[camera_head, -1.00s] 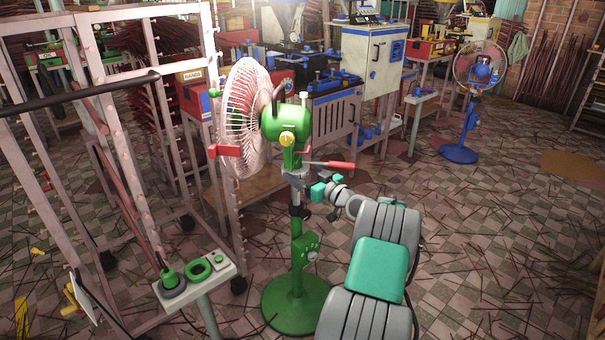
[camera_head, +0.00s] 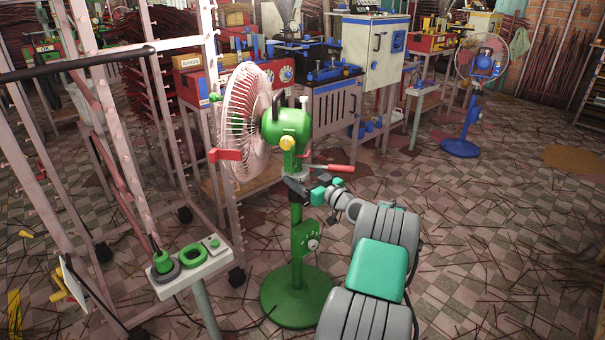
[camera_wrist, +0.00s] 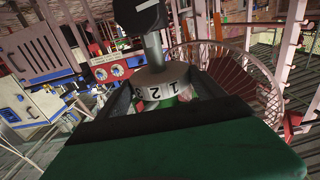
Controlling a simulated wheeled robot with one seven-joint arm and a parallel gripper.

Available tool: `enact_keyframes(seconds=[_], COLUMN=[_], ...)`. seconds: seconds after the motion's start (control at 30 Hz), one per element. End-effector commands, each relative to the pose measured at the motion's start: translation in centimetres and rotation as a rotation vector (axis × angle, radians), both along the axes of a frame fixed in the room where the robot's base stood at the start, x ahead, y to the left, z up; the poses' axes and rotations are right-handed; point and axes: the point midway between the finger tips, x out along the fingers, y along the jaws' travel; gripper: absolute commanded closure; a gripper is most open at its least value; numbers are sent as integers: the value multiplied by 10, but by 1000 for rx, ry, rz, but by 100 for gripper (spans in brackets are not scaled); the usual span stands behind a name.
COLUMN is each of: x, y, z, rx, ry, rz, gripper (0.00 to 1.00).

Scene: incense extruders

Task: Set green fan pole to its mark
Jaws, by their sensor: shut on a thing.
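The green fan (camera_head: 285,124) stands upright on a round green base (camera_head: 297,297), its pole (camera_head: 297,213) rising to the head. A red handle (camera_head: 333,168) sticks out to the right below the head. My gripper (camera_head: 298,187) is at the upper pole, under the head. A grey rod rises from this collar to a dark part above. I cannot make out a target mark on the pole.
A small white-topped stand (camera_head: 192,262) with green buttons is at the lower left. Pale racks (camera_head: 150,120) fill the left. Blue machines (camera_head: 335,95) stand behind, and a blue fan (camera_head: 461,147) at the back right. The stick-littered floor on the right is open.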

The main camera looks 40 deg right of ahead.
Motion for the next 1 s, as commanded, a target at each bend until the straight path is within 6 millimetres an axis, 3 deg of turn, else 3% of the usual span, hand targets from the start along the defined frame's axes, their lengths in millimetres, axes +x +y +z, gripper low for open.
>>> enact_keyframes(seconds=[0.03,0.37,0.4,0.67,1.0], x=[-1,-1,-1,0,-9], y=[0,1,1,1,0], z=[-23,-25,-26,-22,-18], rx=[6,8,8,6,5], ry=[10,13,14,8,5], rz=[0,-1,-1,0,-1], gripper=[95,95,21,0,0])
